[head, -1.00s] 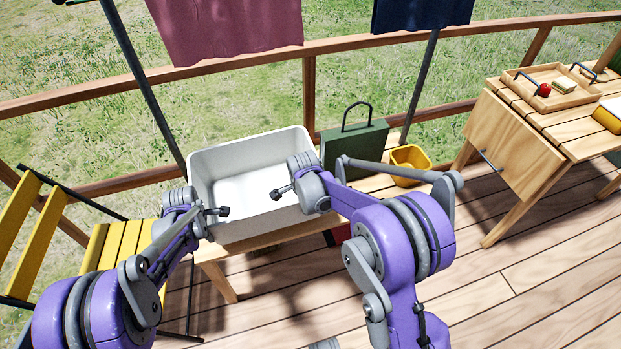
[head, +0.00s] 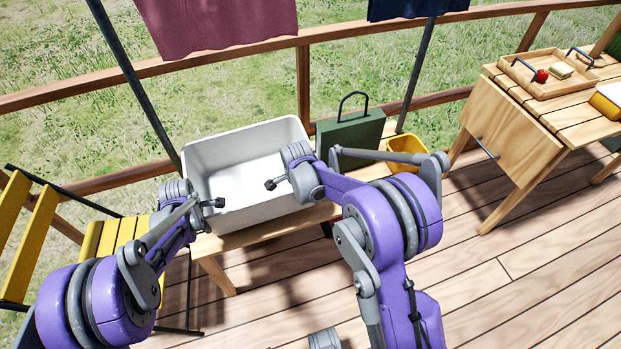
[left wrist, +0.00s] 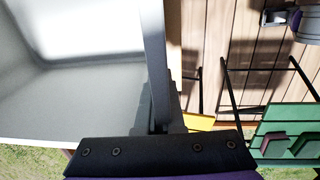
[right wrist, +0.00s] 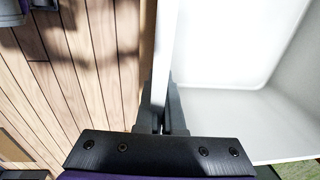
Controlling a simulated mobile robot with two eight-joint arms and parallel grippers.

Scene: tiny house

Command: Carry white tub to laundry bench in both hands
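The white tub (head: 262,212) is open, looks empty inside and sits upright on the slatted wooden bench (head: 240,241). I cannot tell whether it is slightly raised. My left gripper (head: 211,203) is at its left wall. In the left wrist view the wall (left wrist: 153,45) runs between the fingers, which are close on it. My right gripper (head: 278,182) is at the right wall. In the right wrist view that wall (right wrist: 166,50) likewise passes between close-set fingers. Both outer fingers are largely hidden in the head view.
A green case (head: 350,134) and a yellow bucket (head: 408,150) stand right of the tub. A yellow chair (head: 110,238) is at left. A wooden table (head: 535,115) with a tray is at right. Cloths hang above, before a railing. The deck in front is clear.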

